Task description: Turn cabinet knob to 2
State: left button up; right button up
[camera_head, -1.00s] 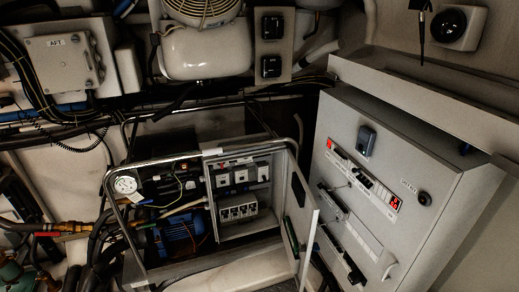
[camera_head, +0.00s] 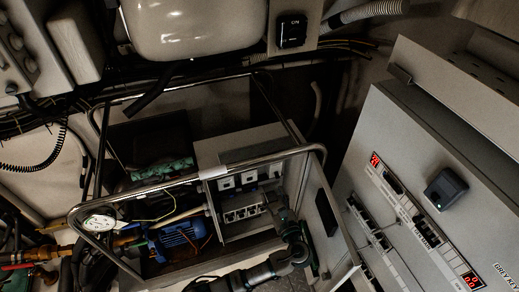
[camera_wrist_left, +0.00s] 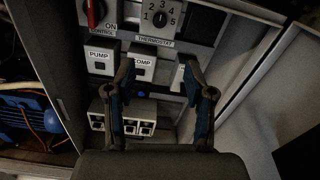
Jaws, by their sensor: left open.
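The numbered thermostat knob (camera_wrist_left: 160,18) is black on a white plate, at the top of the left wrist view, with digits around it. Its setting is too small to tell for sure. It sits inside the open cabinet (camera_head: 240,140), where the head view does not show it clearly. My left gripper (camera_head: 277,204) is at the cabinet's front opening. In the left wrist view its two fingers (camera_wrist_left: 158,78) are spread apart and empty, below the knob in the picture. My right gripper is in neither view.
A red control knob (camera_wrist_left: 95,12) and the pump switch (camera_wrist_left: 100,58) are left of the thermostat. Sockets (camera_wrist_left: 125,120) lie below. A tubular metal frame (camera_head: 190,178) surrounds the unit. The open cabinet door (camera_head: 328,215) stands right of my gripper, with a grey panel (camera_head: 400,150) beyond.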

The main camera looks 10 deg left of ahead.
pick_arm(q)
jog(key=x, duration=1.6)
jog(key=shift+w+p, duration=0.35)
jog(key=shift+a, duration=0.4)
grip_shut()
